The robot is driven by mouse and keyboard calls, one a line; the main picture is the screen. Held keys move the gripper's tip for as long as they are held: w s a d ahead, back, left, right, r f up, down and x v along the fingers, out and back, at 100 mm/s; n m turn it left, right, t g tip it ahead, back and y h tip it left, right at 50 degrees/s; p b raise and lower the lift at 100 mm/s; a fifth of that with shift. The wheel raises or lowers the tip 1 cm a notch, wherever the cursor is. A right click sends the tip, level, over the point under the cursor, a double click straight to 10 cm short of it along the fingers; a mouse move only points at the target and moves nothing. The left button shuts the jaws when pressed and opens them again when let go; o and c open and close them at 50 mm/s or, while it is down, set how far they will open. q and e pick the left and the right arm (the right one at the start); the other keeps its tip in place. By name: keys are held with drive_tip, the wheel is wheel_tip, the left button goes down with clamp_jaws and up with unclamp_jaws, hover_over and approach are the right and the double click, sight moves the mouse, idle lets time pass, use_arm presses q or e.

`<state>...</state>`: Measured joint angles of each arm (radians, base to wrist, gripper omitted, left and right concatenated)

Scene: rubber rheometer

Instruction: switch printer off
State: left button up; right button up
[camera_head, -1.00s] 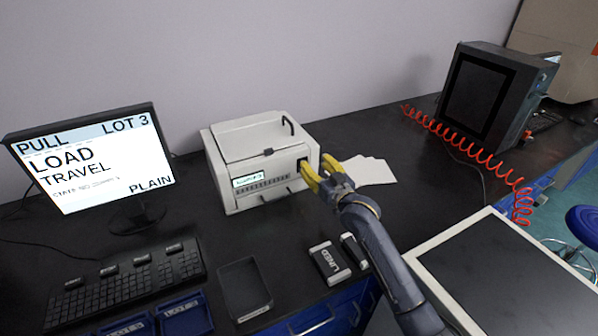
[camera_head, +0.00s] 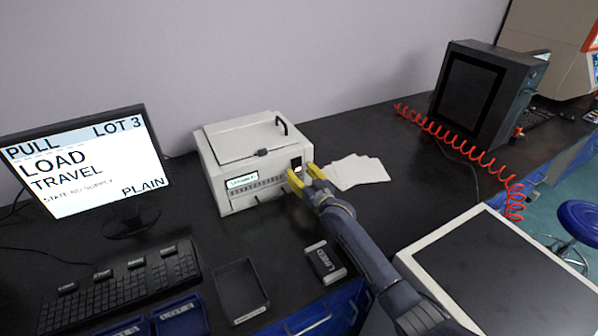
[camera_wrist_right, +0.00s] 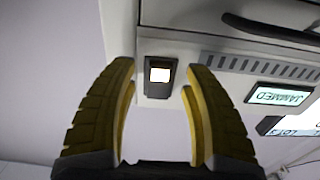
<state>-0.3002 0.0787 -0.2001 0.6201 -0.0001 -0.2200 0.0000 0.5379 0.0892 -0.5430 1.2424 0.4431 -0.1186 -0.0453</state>
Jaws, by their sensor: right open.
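The white printer (camera_head: 236,160) stands on the black bench, with a small lit display (camera_head: 241,182) on its front. In the right wrist view the display (camera_wrist_right: 279,96) reads "JAMMED" upside down. A dark switch housing with a pale lit rocker (camera_wrist_right: 160,75) is on the printer's front; in the head view the switch (camera_head: 296,163) is at the right end of the front. My right gripper (camera_head: 306,177) is open and empty in front of the switch. Its yellow fingers (camera_wrist_right: 160,95) flank the switch in the wrist view; contact cannot be told. My left gripper is not in view.
White sheets (camera_head: 358,172) lie right of the printer. A monitor (camera_head: 85,165) and keyboard (camera_head: 110,285) are at left, an empty dark tray (camera_head: 265,304) in front. A red coiled hose (camera_head: 470,155) runs along the bench at right.

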drive_tip(key=shift+w+a, duration=0.3)
drive_tip(key=shift+w, duration=0.15)
